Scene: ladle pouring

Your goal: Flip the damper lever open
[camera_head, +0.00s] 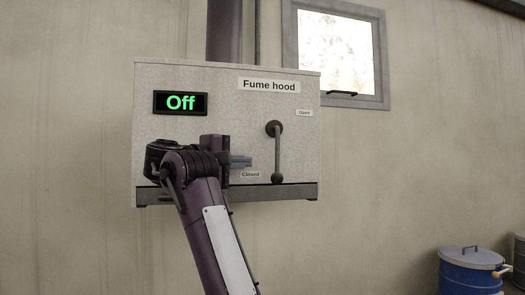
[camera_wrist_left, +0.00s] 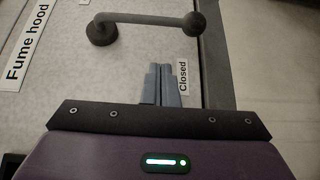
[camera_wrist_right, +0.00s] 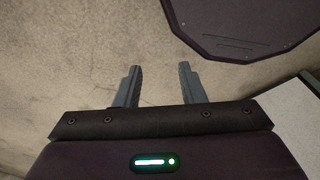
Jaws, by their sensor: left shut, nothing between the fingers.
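The damper lever (camera_head: 277,152) is a grey bar on the front of the fume hood box (camera_head: 225,125). It hangs straight down from a dark round pivot, with a dark knob at its lower end near the "Closed" label (camera_head: 250,174). The "Open" label (camera_head: 304,113) is up and to the right of the pivot. In the left wrist view the lever (camera_wrist_left: 150,20) lies beyond the fingertips, clear of them. My left gripper (camera_head: 248,161) is shut and empty, left of the lever, just above the "Closed" label. My right gripper (camera_wrist_right: 160,84) is open and empty, away from the hood.
A dark ledge (camera_head: 295,191) runs along the hood's bottom edge. A window (camera_head: 338,52) is at the upper right. A blue bin (camera_head: 468,272) stands at the lower right.

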